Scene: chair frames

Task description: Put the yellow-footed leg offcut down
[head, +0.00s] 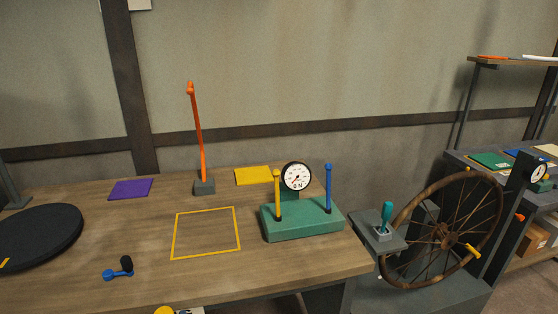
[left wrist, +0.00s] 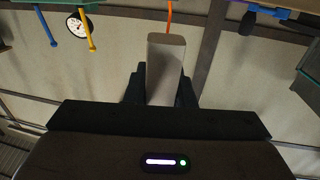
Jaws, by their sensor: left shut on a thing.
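My left gripper (left wrist: 162,72) shows in the left wrist view with its two dark fingers shut on the leg offcut (left wrist: 166,50). The offcut is a pale grey-beige squared block that points away from the wrist, with its near part between the fingers. A round yellow piece (head: 164,310), which looks like its foot, shows at the bottom edge of the head view in front of the workbench (head: 75,290). The rest there is cut off. Whether the offcut touches anything is hidden. My right gripper is in neither view.
A yellow square outline (head: 206,254) on the bench is empty. Around it stand a green gauge base (head: 300,226), an orange lamp-like post (head: 197,130), a blue-and-black piece (head: 112,274) and a dark round disc (head: 40,232). A spoked wheel (head: 440,236) stands at right.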

